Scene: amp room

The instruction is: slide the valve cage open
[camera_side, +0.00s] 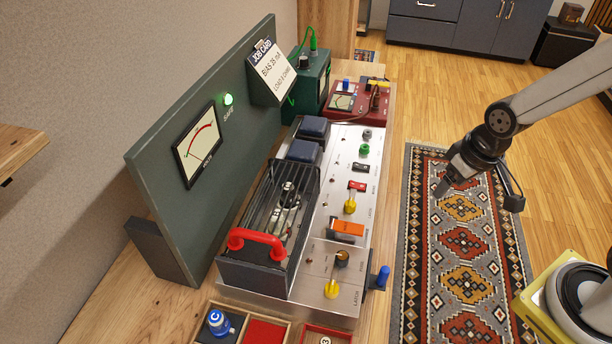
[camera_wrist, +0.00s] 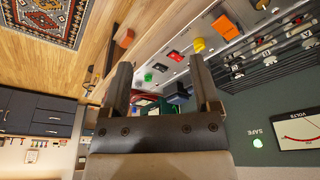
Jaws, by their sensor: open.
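The valve cage (camera_side: 262,205) is a dark barred guard on the metal amp chassis (camera_side: 335,215). Valves (camera_side: 288,205) show between its bars. A red handle (camera_side: 258,243) stands at its near end. In the wrist view the cage bars (camera_wrist: 285,78) run along the right side, and the red handle is not seen there. My gripper (camera_side: 441,190) is right of the chassis, well apart from the cage, with the rug behind it in the picture. In the wrist view my gripper (camera_wrist: 161,62) has its two fingers spread with nothing held between them.
A green panel (camera_side: 200,150) with a meter and a lit green lamp (camera_side: 228,99) stands left of the cage. Blue transformer blocks (camera_side: 305,150) sit beyond it. Yellow knobs (camera_side: 331,289) and an orange switch (camera_side: 347,228) line the right side. Sorting trays (camera_side: 265,331) lie in front.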

